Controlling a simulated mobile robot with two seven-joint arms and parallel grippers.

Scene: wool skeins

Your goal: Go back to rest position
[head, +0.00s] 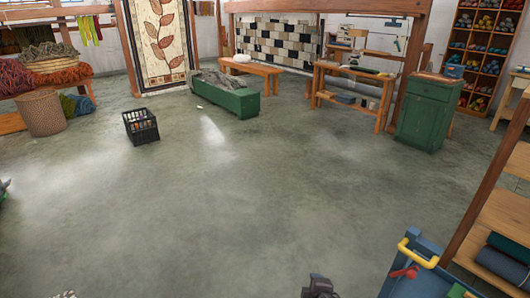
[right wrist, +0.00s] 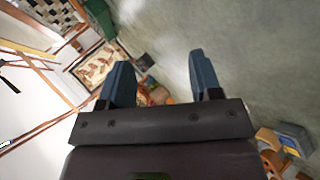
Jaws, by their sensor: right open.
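In the right wrist view, the two blue fingers of my right gripper (right wrist: 160,76) stand wide apart with nothing between them. Beyond them are the floor and furniture, seen at a tilt. In the head view, a dark part at the bottom edge, right of the middle, looks like a piece of my right arm; its fingers do not show there. A small pale piece at the bottom left edge is too cut off to identify. I cannot make out my left gripper.
The grey floor (head: 240,210) is mostly clear. A black crate (head: 141,127) stands left of a green chest (head: 228,101). A green cabinet (head: 425,110) and workbench (head: 350,82) stand at the back right. A blue cart (head: 427,255) with a yellow handle is at the lower right.

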